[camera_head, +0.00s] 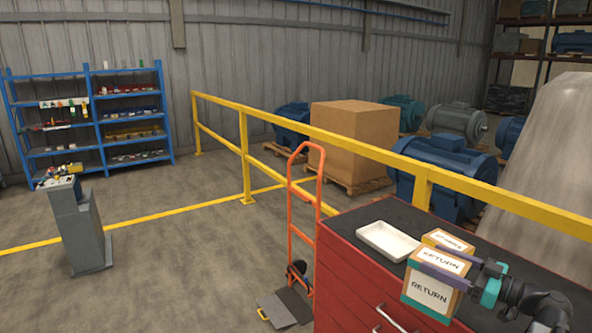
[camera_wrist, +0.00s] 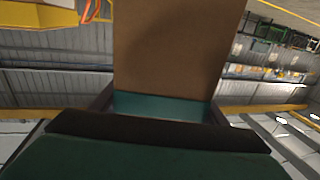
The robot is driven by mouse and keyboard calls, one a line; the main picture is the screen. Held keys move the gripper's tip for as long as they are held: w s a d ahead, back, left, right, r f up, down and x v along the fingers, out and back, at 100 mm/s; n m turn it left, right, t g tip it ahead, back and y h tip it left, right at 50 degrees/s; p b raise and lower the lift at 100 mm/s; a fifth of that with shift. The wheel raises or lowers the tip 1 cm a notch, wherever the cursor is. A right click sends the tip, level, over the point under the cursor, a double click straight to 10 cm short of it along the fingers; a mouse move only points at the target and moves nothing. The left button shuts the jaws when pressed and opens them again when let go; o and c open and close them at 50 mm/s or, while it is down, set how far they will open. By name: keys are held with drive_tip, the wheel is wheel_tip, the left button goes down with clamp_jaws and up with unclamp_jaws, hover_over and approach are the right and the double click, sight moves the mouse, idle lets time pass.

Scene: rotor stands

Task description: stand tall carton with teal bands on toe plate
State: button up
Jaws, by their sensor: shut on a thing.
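The tall carton (camera_head: 430,292) is brown with teal bands and white RETURN labels. My gripper (camera_head: 440,272) is shut on it, with a dark finger across its labelled side, over the front right of the red cabinet. I cannot tell if the carton touches the cabinet top. In the wrist view the carton (camera_wrist: 175,50) fills the middle, with a teal band (camera_wrist: 165,106) at its near end. The toe plate (camera_head: 285,308) is a dark plate on the floor at the foot of an orange hand truck (camera_head: 302,225). It looks bare.
The red cabinet (camera_head: 350,270) has a dark top with a white tray (camera_head: 388,241) on it. A yellow railing (camera_head: 320,132) runs behind the hand truck and cabinet. A grey pedestal (camera_head: 82,235) stands at left. Floor between pedestal and hand truck is clear.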

drive_tip(key=w+a+f+n+g+y+b, duration=0.1)
drive_tip(key=w+a+f, duration=0.2)
drive_tip(key=a+f, duration=0.6)
drive_tip(key=w+a+f+n+g+y, duration=0.1)
drive_tip(key=w+a+f, duration=0.1)
drive_tip(key=a+f, duration=0.75)
wheel_tip(320, 180, down, 10)
drive_tip(key=a+b, duration=0.1)
drive_tip(key=b, duration=1.1)
drive_tip(key=shift+a+r, duration=0.1)
drive_tip(key=shift+a, duration=0.05)
